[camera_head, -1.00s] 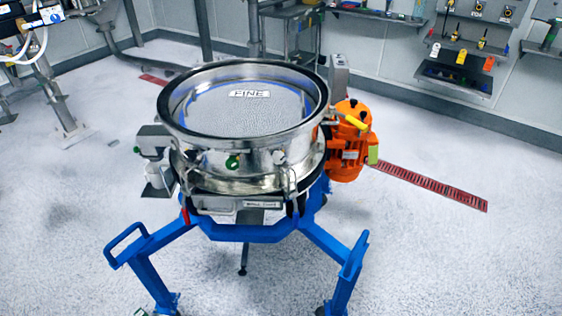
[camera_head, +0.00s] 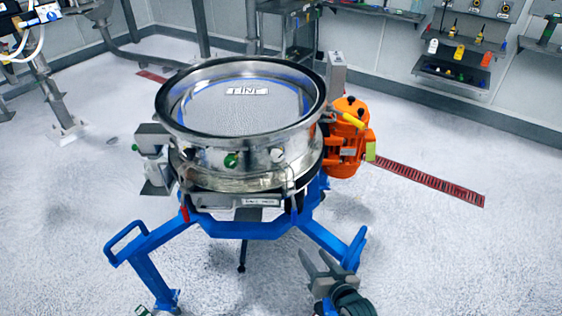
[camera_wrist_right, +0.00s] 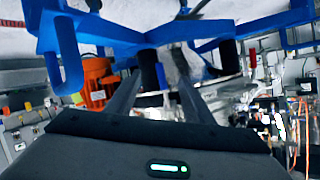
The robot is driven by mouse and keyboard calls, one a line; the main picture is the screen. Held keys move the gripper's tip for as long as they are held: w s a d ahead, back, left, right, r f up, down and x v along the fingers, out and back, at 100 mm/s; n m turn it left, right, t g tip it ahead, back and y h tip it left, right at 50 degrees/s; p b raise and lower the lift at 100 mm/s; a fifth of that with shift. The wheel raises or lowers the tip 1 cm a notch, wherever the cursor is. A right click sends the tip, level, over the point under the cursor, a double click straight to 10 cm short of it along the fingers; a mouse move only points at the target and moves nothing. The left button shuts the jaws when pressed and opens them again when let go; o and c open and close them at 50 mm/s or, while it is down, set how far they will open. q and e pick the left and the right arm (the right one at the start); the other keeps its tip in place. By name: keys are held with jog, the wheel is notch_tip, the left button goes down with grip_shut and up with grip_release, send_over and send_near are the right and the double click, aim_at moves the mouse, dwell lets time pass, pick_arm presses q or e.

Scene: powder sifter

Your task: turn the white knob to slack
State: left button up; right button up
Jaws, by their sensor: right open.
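The round steel sifter (camera_head: 240,178) stands in the middle of the head view, with a mesh top marked with lettering. On its front side sit a small white knob (camera_head: 278,155) and a green knob (camera_head: 231,160) to its left. My right gripper (camera_head: 314,256) is low at the lower right, with its two dark fingers apart and nothing between them. It is well below the white knob and apart from it. The wrist view shows the open fingers of this gripper (camera_wrist_right: 157,75) too; I cannot make out the knob there. My left gripper is not in view.
The blue stand (camera_head: 245,228) has legs with bar handles; its right front leg (camera_head: 352,255) is close to my right gripper in the picture. An orange motor (camera_head: 346,140) is on the sifter's right. A red floor grate (camera_head: 430,183) runs right. Much floor is clear.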

aim_at(278, 158)
notch_tip(278, 158, up, 23)
jog(key=w+a+t+y, duration=0.1)
jog(key=a+t+y, duration=0.1)
jog(key=t, duration=0.1)
jog(key=shift+w+a+f+t, duration=0.2)
jog(key=shift+a+t, duration=0.15)
jog(key=shift+t, duration=0.05)
jog(key=shift+w, duration=0.1)
jog(key=p+x, duration=0.4)
jog(key=x, duration=1.1)
jog(key=shift+w+a, duration=0.25)
jog(key=shift+a, duration=0.05)
jog(key=shift+p+x, duration=0.35)
jog(key=shift+x, duration=0.45)
jog(key=shift+c, duration=0.6)
jog(key=c, duration=0.9)
